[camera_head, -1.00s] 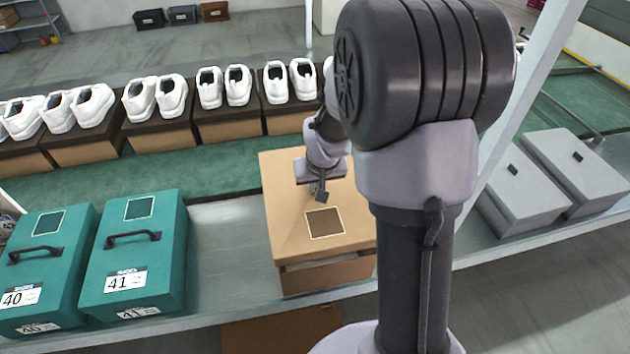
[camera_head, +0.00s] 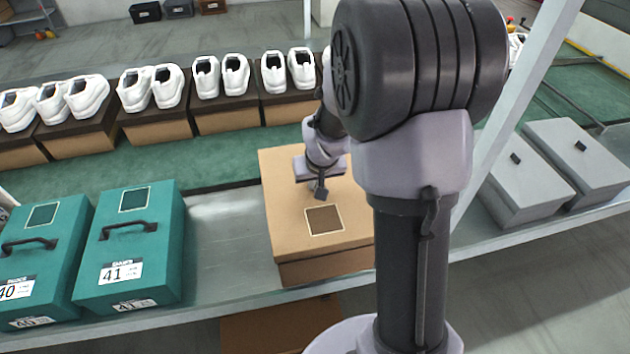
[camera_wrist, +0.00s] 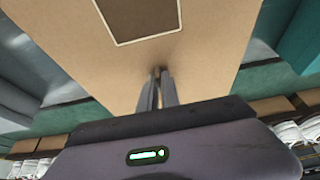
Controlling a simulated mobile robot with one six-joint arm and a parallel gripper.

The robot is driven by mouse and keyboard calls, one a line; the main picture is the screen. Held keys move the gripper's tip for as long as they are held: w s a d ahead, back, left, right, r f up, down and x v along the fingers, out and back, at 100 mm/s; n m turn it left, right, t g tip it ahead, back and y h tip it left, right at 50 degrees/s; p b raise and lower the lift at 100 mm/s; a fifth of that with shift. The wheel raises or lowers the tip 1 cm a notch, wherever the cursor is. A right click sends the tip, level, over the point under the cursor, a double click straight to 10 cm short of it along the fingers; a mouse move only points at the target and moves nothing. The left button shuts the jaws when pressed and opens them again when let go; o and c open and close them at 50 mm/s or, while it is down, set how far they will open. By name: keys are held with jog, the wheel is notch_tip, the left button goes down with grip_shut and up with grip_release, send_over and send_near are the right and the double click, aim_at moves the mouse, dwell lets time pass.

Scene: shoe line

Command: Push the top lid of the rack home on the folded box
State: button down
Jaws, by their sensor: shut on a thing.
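The tan cardboard lid (camera_head: 287,215) with a dark framed square on top covers the folded box (camera_head: 320,268), whose front shows below it on the grey shelf. No gap shows between lid and box at the front; my arm hides the right part. My gripper (camera_head: 321,190) points down at the top of the lid, behind the dark square. In the wrist view my gripper (camera_wrist: 160,76) has its fingers close together, touching the lid (camera_wrist: 215,50). The small part of the lid between the fingertips is mostly hidden.
Two teal boxes (camera_head: 130,250) with handles stand on the shelf at the left. Two grey boxes (camera_head: 525,185) stand at the right, past a slanted pale post (camera_head: 520,110). White shoes (camera_head: 235,75) on brown boxes line the green belt behind. Bare shelf (camera_head: 225,250) lies left of the box.

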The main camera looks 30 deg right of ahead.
jog(key=shift+s, duration=0.25)
jog(key=shift+f+b, duration=2.1)
dwell(0.3)
jog(key=c, duration=1.5)
grip_release()
jog(key=shift+r, duration=0.2)
jog(key=p+v, duration=0.7)
jog(key=v, duration=1)
jog(key=s+a+r+y+b, duration=0.1)
jog(key=s+a+r, duration=0.1)
jog(key=s+a, duration=0.3)
jog(key=s+a+r+t+y+b, duration=0.1)
jog(key=s+a+r, duration=0.1)
jog(key=s+a, duration=0.3)
jog(key=s+a+r+m+y, duration=0.1)
jog(key=s+a+r, duration=0.1)
jog(key=s+a, duration=0.3)
jog(key=shift+s+a+r+t+b, duration=0.3)
jog(key=shift+s+a+b, duration=0.1)
jog(key=shift+a, duration=0.15)
